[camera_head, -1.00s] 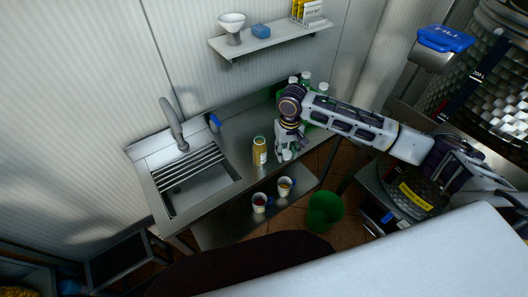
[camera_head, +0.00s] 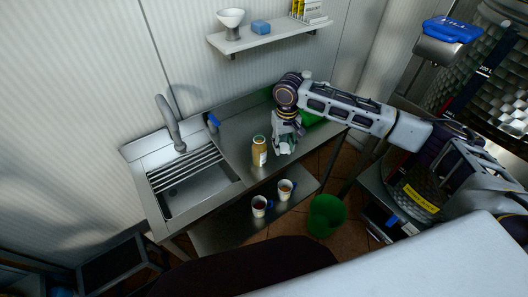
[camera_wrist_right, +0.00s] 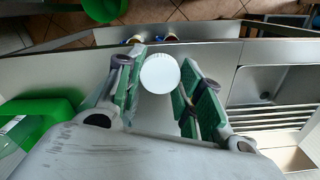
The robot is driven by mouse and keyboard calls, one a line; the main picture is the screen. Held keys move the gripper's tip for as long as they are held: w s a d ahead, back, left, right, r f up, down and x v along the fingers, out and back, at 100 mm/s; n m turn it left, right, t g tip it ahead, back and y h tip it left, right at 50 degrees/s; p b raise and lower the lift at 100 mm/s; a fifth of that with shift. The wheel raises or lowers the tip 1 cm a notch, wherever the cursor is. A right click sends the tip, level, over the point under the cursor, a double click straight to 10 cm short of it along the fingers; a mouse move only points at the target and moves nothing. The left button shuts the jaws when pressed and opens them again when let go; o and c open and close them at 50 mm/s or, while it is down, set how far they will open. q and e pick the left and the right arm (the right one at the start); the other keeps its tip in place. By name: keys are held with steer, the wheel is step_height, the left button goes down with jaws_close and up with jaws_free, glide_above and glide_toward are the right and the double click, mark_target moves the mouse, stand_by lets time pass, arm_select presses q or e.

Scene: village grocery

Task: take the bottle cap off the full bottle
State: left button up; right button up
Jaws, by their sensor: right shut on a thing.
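My right gripper (camera_head: 284,146) is over the steel counter, right of an amber bottle (camera_head: 259,153) with a pale label and a dark green top. The bottle stands upright and apart from the gripper. In the right wrist view, the green-padded fingers (camera_wrist_right: 161,72) are closed around a white round piece (camera_wrist_right: 160,73), which looks like a bottle cap seen from above. What is under it is hidden, so I cannot tell whether it sits on a bottle. My left gripper is not in view.
A steel sink (camera_head: 195,188) with a tap (camera_head: 168,122) lies left. A green thing (camera_head: 312,117) stands behind my right arm. Two mugs (camera_head: 261,206) (camera_head: 286,189) stand on the lower shelf. A green bin (camera_head: 326,214) is on the floor. A wall shelf (camera_head: 270,38) hangs above.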

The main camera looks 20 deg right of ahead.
steer(key=shift+s+a+r+p, duration=0.45)
steer(key=shift+a+p, duration=0.1)
steer(key=shift+a, duration=0.15)
steer(key=a+r+m+p, duration=0.1)
steer(key=a+r+m, duration=0.1)
steer(key=m, duration=1.4)
steer(key=s+a+r+m+p, duration=0.1)
steer(key=a+r+m, duration=0.1)
steer(key=m, duration=1.4)
steer(key=shift+s+r+m, duration=0.15)
steer(key=shift+r+m, duration=0.25)
steer(key=shift+r, duration=0.3)
stand_by(0.3)
steer(key=shift+n, duration=0.4)
